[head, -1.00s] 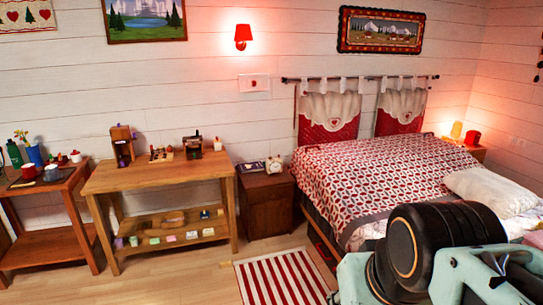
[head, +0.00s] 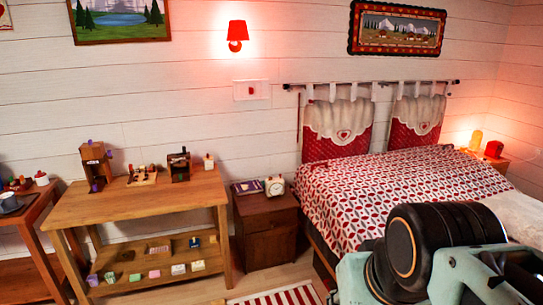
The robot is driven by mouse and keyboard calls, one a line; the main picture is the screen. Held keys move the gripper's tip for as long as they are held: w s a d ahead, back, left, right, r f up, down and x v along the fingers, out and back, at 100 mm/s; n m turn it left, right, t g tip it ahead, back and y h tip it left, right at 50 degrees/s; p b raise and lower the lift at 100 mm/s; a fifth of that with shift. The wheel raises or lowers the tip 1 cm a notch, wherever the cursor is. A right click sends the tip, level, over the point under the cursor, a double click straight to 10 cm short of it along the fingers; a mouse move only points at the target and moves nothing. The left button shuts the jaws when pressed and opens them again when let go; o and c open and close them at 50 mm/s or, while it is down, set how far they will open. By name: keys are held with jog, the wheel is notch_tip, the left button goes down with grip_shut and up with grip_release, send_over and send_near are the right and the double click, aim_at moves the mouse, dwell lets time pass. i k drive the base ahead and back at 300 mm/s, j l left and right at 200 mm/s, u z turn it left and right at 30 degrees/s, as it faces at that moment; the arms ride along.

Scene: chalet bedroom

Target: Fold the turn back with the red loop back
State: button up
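The bed cover (head: 365,190), patterned in red and white, lies over the bed at the right in the head view. A paler cream-white part of the bedding (head: 519,213) shows at the right edge. I cannot make out a turn back or a red loop on it. My arm, with a black round joint and pale green links, covers the bed's lower right. My gripper itself cannot be seen.
A dark wooden nightstand (head: 266,230) with a clock (head: 274,186) stands left of the bed. A wooden table (head: 140,208) with small things on top and on its lower shelf stands further left. A striped rug (head: 283,296) lies on the floor in front.

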aim_at(317, 182)
jog(key=i, duration=2.35)
jog(key=i+u, duration=0.15)
jog(key=i, duration=0.3)
jog(key=i+l+u, duration=0.15)
jog(key=i, duration=0.3)
